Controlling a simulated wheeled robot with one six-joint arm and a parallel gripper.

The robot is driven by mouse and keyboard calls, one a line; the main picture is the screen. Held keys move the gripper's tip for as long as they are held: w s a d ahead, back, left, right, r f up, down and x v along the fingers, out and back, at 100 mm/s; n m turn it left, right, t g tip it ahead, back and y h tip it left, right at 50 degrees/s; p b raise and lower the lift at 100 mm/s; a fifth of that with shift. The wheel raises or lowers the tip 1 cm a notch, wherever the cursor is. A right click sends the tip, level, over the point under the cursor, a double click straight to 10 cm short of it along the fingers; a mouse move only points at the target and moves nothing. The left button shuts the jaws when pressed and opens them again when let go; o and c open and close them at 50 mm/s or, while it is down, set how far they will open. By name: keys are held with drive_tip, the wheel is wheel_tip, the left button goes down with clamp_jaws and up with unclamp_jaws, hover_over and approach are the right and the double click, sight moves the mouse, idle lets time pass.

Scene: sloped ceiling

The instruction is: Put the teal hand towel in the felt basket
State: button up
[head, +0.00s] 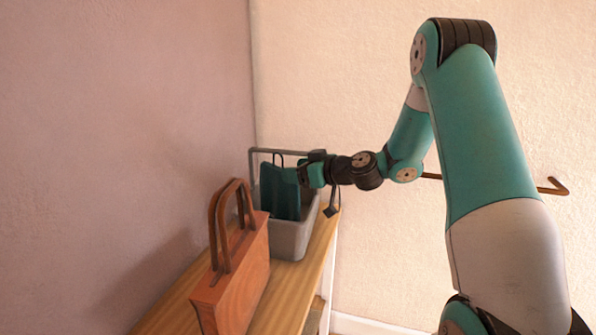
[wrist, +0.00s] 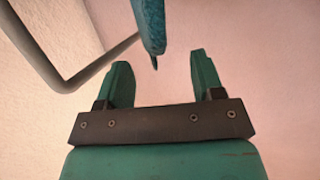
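The teal hand towel (head: 280,192) hangs upright at the grey felt basket (head: 291,240), with a dark loop at its top. Its lower end meets the basket's opening; I cannot tell how far inside it is. In the wrist view the towel (wrist: 150,22) shows edge-on, just beyond my fingertips and roughly between them. My gripper (wrist: 163,72) is open, with a clear gap between its two fingers and nothing held. In the head view my gripper (head: 303,175) is beside the towel's upper right edge, above the basket.
An orange-brown bag (head: 235,275) with tall handles stands in front of the basket on a wooden shelf (head: 300,285). The basket's grey handle (head: 290,151) arches behind the towel; it also shows in the wrist view (wrist: 104,58). A wall is close on the left.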

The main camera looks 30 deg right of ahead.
drive_tip(key=shift+s+d, duration=0.3)
drive_tip(key=shift+s, duration=0.2)
drive_tip(key=b+v, duration=0.4)
drive_tip(key=v, duration=1.2)
drive_tip(key=shift+s+r+b, duration=0.15)
drive_tip(key=shift+r+b, duration=0.05)
drive_tip(key=shift+b, duration=0.1)
drive_tip(key=shift+a, duration=0.1)
drive_tip(key=s+a+n+g+y+p, duration=0.2)
drive_tip(key=a+g, duration=0.5)
drive_tip(key=a, duration=1.2)
drive_tip(key=s+a+g+h, duration=0.2)
drive_tip(key=s+a+g, duration=0.1)
drive_tip(key=s+a, duration=0.3)
drive_tip(key=s+a+f+g+h, duration=0.1)
drive_tip(key=s+a+g, duration=0.3)
drive_tip(key=s, duration=0.6)
drive_tip(key=shift+s+a+h+p, duration=0.15)
drive_tip(key=shift+a+h+p, duration=0.25)
drive_tip(key=shift+a, duration=0.6)
